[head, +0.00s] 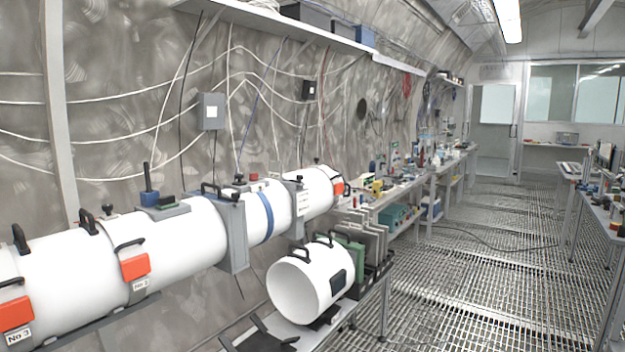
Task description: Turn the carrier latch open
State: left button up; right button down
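A long white tube runs along the left wall, with grey collars and black handles. Orange-red blocks sit on it: one above a "No 3" label (16,315), one above a "No 2" label (135,266), and a smaller one (338,188) near the far end. A short open white cylinder (312,287) with black handles and a dark plate on its side lies on a low bench in front of the tube. I cannot tell which part is the carrier latch, or whether it is open or closed. Neither of my grippers is in view.
A dark cradle-like piece (262,338) lies at the bottom edge. Grey upright plates (372,240) stand behind the short cylinder. Cluttered benches (410,180) line the wall further back. The grated floor (480,285) is clear in the middle, apart from a cable.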

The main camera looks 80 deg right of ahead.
aim_at(299, 178)
jog(key=k+z, duration=0.15)
jog(key=z, duration=1.8)
